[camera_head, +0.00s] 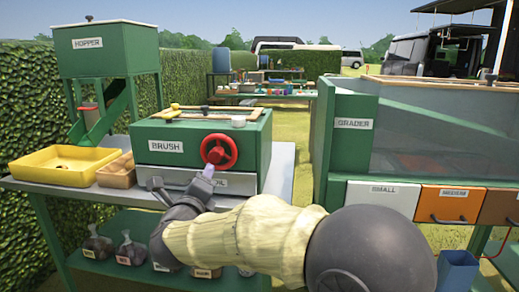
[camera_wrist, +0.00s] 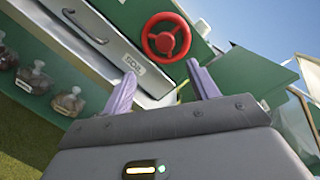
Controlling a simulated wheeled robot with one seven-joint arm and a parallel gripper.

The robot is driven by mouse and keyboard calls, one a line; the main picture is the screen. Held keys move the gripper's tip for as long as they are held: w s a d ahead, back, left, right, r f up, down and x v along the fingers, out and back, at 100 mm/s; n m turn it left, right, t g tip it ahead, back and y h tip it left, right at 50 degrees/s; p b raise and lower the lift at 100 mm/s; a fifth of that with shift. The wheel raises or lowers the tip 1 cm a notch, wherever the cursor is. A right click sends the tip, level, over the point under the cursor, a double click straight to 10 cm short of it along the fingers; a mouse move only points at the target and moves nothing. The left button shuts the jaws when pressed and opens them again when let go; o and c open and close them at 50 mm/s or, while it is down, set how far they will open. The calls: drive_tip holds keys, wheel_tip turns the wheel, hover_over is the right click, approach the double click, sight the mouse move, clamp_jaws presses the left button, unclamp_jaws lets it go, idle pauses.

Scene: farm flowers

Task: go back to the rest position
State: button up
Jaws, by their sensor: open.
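My gripper (camera_wrist: 160,88) is open in the wrist view, with two purple fingers spread apart and nothing between them. In the head view my gripper (camera_head: 207,172) is at the front of the green BRUSH box (camera_head: 165,130), just below its red wheel (camera_head: 219,150). The red wheel also shows beyond the fingers in the wrist view (camera_wrist: 166,37). The grey drawer (camera_head: 180,177) under the BRUSH box looks shut, and my wrist hides part of it and its label.
A yellow tray (camera_head: 62,165) and a small wooden box (camera_head: 117,172) stand left on the grey table. The HOPPER (camera_head: 100,48) stands behind them. Glass jars (camera_head: 98,243) sit on the lower shelf. The GRADER (camera_head: 352,125) stands right, with a grass gap (camera_head: 303,155) between.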

drive_tip(key=s+d+f+n+g+y+p, duration=0.1)
drive_tip(key=d+f+n+g+p, duration=0.1)
drive_tip(key=d+f+n+g, duration=0.5)
drive_tip(key=s+d+f+n+g+y+p, duration=0.15)
drive_tip(key=d+f+n, duration=0.35)
drive_tip(key=d+n, duration=0.5)
drive_tip(key=s+d+f+n+g+h+p, duration=0.2)
drive_tip(key=s+d+f+n+g, duration=0.2)
drive_tip(key=s+d, duration=0.5)
drive_tip(key=s+d+f+n+g+h+p, duration=0.25)
drive_tip(key=s+d+f, duration=0.25)
drive_tip(key=s+d, duration=0.4)
wheel_tip(320, 180, up, 38)
drive_tip(key=a+y+p, duration=0.1)
drive_tip(key=a+p, duration=0.1)
drive_tip(key=p, duration=3.4)
drive_tip(key=shift+s+g+p, duration=0.15)
drive_tip(key=shift+g+p, duration=0.15)
drive_tip(key=shift+p, duration=0.1)
drive_tip(key=shift+n, duration=0.25)
